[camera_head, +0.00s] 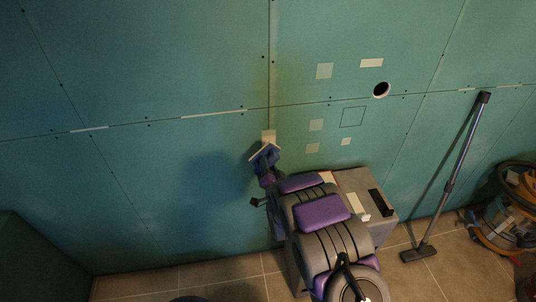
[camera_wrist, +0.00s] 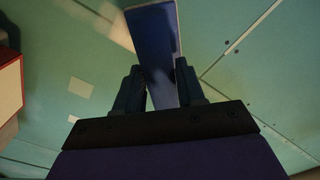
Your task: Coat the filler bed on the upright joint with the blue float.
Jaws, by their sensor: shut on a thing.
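The blue float (camera_head: 264,156) is in my gripper (camera_head: 266,170), close to the green plasterboard wall. In the wrist view the float's long blue face (camera_wrist: 152,38) rises from between the two dark fingers of my gripper (camera_wrist: 163,78), which are shut on it. The upright joint (camera_head: 272,75) runs down the wall as a pale line. A pale patch (camera_head: 268,136) shows on this joint just above the float in the head view. I cannot tell whether the float touches the wall. The float and my arm hide the joint lower down.
A grey box (camera_head: 388,186) stands right of my arm, with a black block (camera_head: 381,203) and pale pieces on top. A long-handled floor tool (camera_head: 461,155) leans on the wall. A vacuum-like machine (camera_head: 508,215) stands far right. Tiled floor (camera_head: 220,275) shows at lower left.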

